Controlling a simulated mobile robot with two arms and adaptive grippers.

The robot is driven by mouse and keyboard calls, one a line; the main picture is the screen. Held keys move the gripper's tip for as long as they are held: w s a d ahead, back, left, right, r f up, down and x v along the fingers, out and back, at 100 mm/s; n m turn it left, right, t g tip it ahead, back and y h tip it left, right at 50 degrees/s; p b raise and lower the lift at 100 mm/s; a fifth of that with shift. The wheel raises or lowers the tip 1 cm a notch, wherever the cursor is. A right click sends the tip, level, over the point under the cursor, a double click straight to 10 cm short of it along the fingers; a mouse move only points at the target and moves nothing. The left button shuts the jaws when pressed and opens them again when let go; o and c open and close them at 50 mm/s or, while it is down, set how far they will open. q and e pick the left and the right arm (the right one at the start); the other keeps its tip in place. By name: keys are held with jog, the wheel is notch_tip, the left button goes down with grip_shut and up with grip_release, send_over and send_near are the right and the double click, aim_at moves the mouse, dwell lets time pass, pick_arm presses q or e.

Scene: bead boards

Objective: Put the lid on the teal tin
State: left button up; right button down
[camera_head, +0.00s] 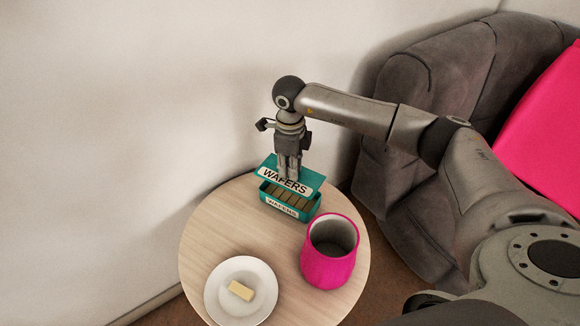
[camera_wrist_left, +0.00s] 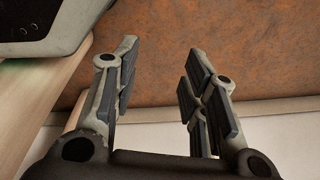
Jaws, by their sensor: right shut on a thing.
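The teal tin (camera_head: 291,212) stands at the back of the round table, with a "WAFERS" label on its front and several wafers showing inside. The teal lid (camera_head: 268,163), also labelled "WAFERS", is above the tin, tilted and covering its back part from view. My right gripper (camera_head: 289,177) points down and is shut on the lid. I cannot tell whether the lid touches the tin's rim. My left gripper (camera_wrist_left: 158,80) is open and empty in the left wrist view, away from the tin.
A white plate (camera_head: 215,300) with a pale yellow block (camera_head: 240,290) is at the table's front. The round table (camera_head: 215,228) is clear at left. A grey armchair (camera_head: 440,70) stands behind right.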

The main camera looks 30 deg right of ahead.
jog(key=shift+f+b, duration=0.45)
jog(key=shift+f, duration=0.4)
jog(key=shift+f+b, duration=0.65)
jog(key=shift+f, duration=0.25)
jog(key=shift+f+b, duration=0.45)
jog(key=shift+f, duration=0.2)
pick_arm(q)
jog(key=w+r, duration=0.5)
jog(key=r, duration=0.6)
jog(key=shift+w+d+r+t, duration=0.25)
jog(key=shift+d+r+t, duration=0.1)
jog(key=shift+d+t, duration=0.05)
pick_arm(e)
jog(key=shift+f, duration=0.4)
pick_arm(q)
jog(key=shift+f, duration=0.25)
pick_arm(e)
jog(key=shift+f, duration=0.1)
